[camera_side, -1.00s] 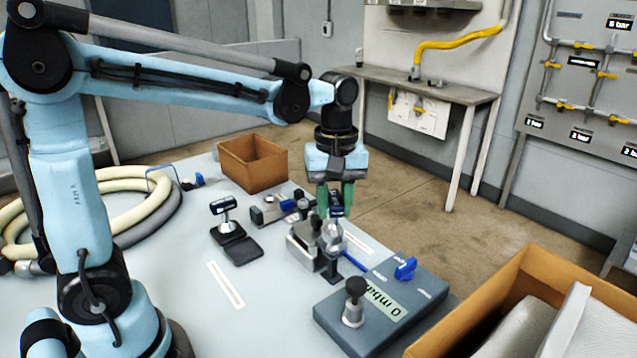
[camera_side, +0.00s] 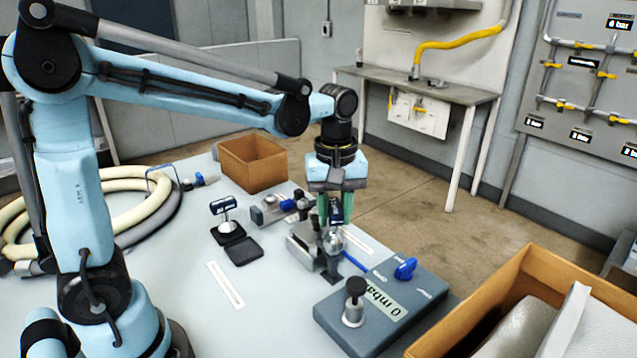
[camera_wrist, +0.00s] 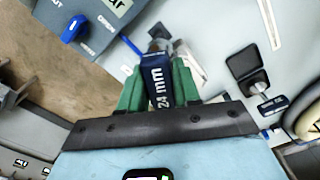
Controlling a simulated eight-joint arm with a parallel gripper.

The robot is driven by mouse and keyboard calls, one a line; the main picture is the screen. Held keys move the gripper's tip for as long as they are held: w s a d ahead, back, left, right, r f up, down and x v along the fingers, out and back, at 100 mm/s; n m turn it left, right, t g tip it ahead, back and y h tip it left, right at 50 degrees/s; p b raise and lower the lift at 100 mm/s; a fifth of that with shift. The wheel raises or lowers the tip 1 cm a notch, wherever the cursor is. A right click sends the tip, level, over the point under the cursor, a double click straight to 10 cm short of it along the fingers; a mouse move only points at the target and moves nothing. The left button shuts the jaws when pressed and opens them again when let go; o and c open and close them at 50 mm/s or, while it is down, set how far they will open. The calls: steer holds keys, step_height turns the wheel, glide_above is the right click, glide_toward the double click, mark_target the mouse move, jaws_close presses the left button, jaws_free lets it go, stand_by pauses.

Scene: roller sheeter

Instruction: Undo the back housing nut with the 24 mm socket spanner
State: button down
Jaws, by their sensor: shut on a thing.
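My gripper (camera_side: 335,208) has green fingers and is shut on the 24 mm socket spanner. In the wrist view the spanner's dark blue handle (camera_wrist: 158,88), marked "24 mm", stands between the fingers (camera_wrist: 160,85). In the side view the spanner is upright, just above or at the metal housing (camera_side: 322,245) clamped on the table. The socket end and the back housing nut are hidden or too small to make out. I cannot tell whether the socket sits on the nut.
Another dark-blue-headed tool (camera_side: 223,206) stands in a black holder, left of the housing. A grey control box (camera_side: 385,310) with a blue lever and a black knob is at front right. Cardboard boxes (camera_side: 253,162) stand at the back and front right. A coiled hose lies at left.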

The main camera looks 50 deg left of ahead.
steer(key=shift+f, duration=0.5)
stand_by(0.5)
